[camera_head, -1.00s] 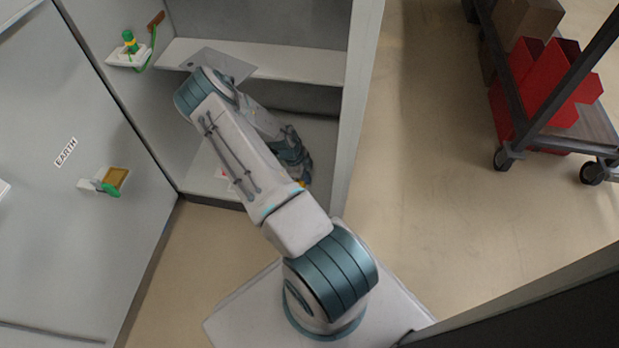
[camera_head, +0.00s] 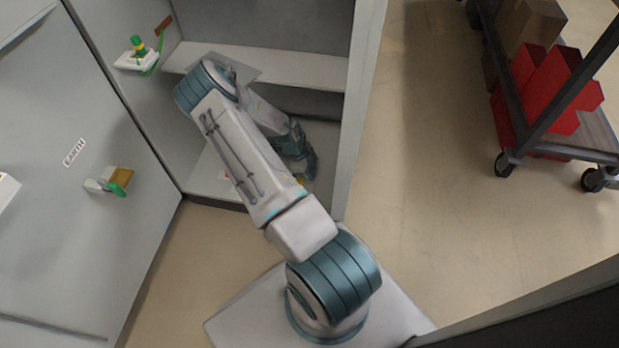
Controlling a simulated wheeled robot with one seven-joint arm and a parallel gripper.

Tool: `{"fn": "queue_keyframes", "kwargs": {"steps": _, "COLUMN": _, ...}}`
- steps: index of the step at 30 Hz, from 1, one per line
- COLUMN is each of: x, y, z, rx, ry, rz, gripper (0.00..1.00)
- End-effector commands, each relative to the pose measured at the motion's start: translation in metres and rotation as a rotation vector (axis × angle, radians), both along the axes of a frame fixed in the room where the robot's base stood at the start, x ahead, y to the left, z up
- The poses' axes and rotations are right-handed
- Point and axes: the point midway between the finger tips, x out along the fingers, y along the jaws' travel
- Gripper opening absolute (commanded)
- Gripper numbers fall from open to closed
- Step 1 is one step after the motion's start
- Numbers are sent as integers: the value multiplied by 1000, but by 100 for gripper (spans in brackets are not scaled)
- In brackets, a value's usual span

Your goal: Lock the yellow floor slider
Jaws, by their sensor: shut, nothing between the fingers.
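A small yellow spot (camera_head: 299,181), probably part of the yellow floor slider, shows on the floor of the open cabinet (camera_head: 210,180). Most of it is hidden behind my arm, so its position cannot be made out. My gripper (camera_head: 309,175) points down inside the cabinet, at the lower end of my arm and right beside the yellow spot. Its fingers are small and dark here; they look shut, with nothing seen between them. Whether they touch the slider cannot be told.
A shelf (camera_head: 300,66) crosses the cabinet above my gripper, and the right cabinet wall (camera_head: 358,110) stands close by. The left door carries a green-handled fitting (camera_head: 118,188); another green fitting (camera_head: 138,58) is on the left wall. A cart (camera_head: 590,140) stands right, beyond clear floor.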

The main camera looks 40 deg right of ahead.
Motion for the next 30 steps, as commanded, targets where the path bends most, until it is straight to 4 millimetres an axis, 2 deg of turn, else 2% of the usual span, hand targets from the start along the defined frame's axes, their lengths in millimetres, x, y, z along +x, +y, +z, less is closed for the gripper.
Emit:
{"fn": "queue_keyframes", "kwargs": {"steps": 1, "x": 3, "y": 3, "z": 16, "rx": -1, "ry": 1, "rz": 2, "gripper": 0}}
{"fn": "queue_keyframes", "kwargs": {"steps": 3, "x": 6, "y": 5, "z": 28, "rx": -2, "ry": 1, "rz": 0, "gripper": 0}}
{"fn": "queue_keyframes", "kwargs": {"steps": 9, "x": 11, "y": 10, "z": 48, "rx": -1, "ry": 2, "rz": -2, "gripper": 0}}
{"fn": "queue_keyframes", "kwargs": {"steps": 30, "x": 13, "y": 12, "z": 54, "rx": 2, "ry": 1, "rz": 0, "gripper": 0}}
